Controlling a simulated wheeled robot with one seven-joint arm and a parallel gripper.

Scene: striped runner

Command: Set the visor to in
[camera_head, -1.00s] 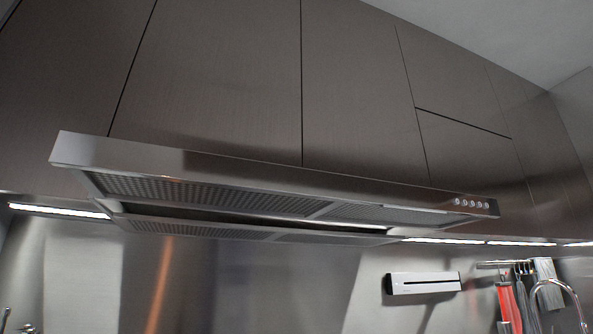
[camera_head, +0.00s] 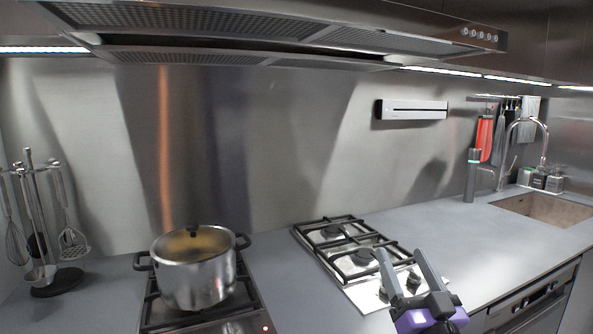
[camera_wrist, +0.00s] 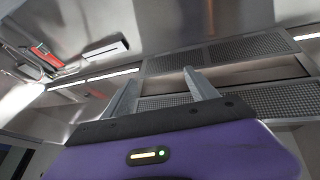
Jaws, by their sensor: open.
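The visor appears to be the slim steel front of the range hood (camera_head: 415,35), which runs across the top of the head view with round buttons at its right end. Mesh filter panels (camera_head: 190,20) show on its underside, with a dark gap between the front and rear panels. The hood's mesh underside also shows in the wrist view (camera_wrist: 250,48), beyond the fingers. My gripper (camera_head: 402,268) is open and empty, low over the right hob, well below the hood and apart from it. In the wrist view its two fingers (camera_wrist: 162,95) stand apart.
A lidded steel pot (camera_head: 195,275) stands on the left hob. A second gas hob (camera_head: 345,245) lies beside it. A utensil stand (camera_head: 50,280) is at the left. A white wall unit (camera_head: 412,114), bottle (camera_head: 472,178) and sink (camera_head: 548,206) are right. Air below the hood is clear.

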